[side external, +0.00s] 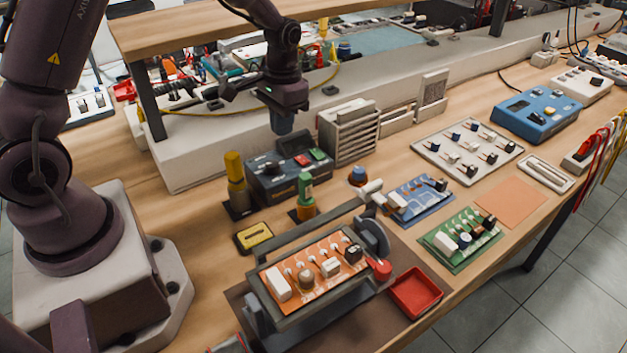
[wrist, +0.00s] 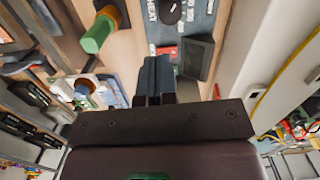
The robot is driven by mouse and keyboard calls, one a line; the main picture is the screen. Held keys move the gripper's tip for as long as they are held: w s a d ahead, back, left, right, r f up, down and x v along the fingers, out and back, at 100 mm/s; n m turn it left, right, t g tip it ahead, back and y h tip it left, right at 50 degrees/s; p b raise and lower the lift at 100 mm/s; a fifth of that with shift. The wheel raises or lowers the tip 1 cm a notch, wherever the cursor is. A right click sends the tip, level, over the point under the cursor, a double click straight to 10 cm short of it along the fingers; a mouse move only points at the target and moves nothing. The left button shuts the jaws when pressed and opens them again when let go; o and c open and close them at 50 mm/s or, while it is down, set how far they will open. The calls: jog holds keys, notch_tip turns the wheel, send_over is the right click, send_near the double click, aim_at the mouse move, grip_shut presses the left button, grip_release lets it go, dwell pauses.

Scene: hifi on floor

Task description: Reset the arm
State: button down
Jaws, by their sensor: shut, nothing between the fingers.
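My gripper (side external: 283,122) hangs from the arm above the workbench, over the back of a dark control box (side external: 290,178) with red and green buttons. Its fingers point down and are shut together with nothing between them. In the wrist view the shut fingers (wrist: 155,80) show at the centre, with the control box (wrist: 190,20) beyond them. The gripper is apart from the box and touches nothing that I can see.
A green-handled tool (side external: 305,195) and a yellow-handled tool (side external: 236,180) stand upright near the box. A grey slotted rack (side external: 350,138) is to the right. An orange circuit board (side external: 310,270) sits in a frame in front, beside a red tray (side external: 416,291). A raised shelf (side external: 200,32) runs behind.

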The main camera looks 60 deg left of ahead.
jog(key=s+d+r+t, duration=0.3)
jog(key=s+d+r, duration=0.1)
jog(key=s+r, duration=0.5)
jog(key=s+d+r+m+t, duration=0.1)
jog(key=s+d+r+t, duration=0.2)
jog(key=s+r, duration=0.6)
notch_tip(320, 180, up, 2)
jog(key=shift+d+r+t, duration=0.1)
jog(key=shift+d+t, duration=0.2)
jog(key=shift+d, duration=0.6)
